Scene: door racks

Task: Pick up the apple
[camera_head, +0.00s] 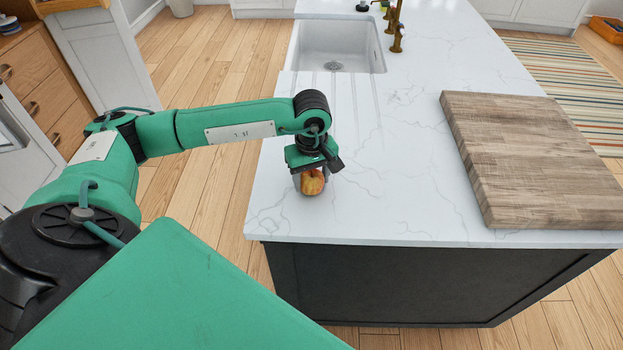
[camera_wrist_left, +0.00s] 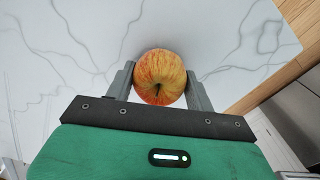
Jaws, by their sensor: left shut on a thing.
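The red-and-yellow apple (camera_head: 312,182) is at the left part of the white marble island top, below my left wrist in the head view. In the left wrist view the apple (camera_wrist_left: 160,76) sits between the two grey fingers of my left gripper (camera_wrist_left: 160,88), one finger against each side. My left gripper (camera_head: 311,176) is shut on the apple. I cannot tell whether the apple still touches the counter. My right gripper is in neither view.
A thick wooden board (camera_head: 535,155) lies on the right of the marble counter (camera_head: 400,190). A sink (camera_head: 338,48) with brass taps (camera_head: 396,30) is at the back. The counter between apple and board is clear.

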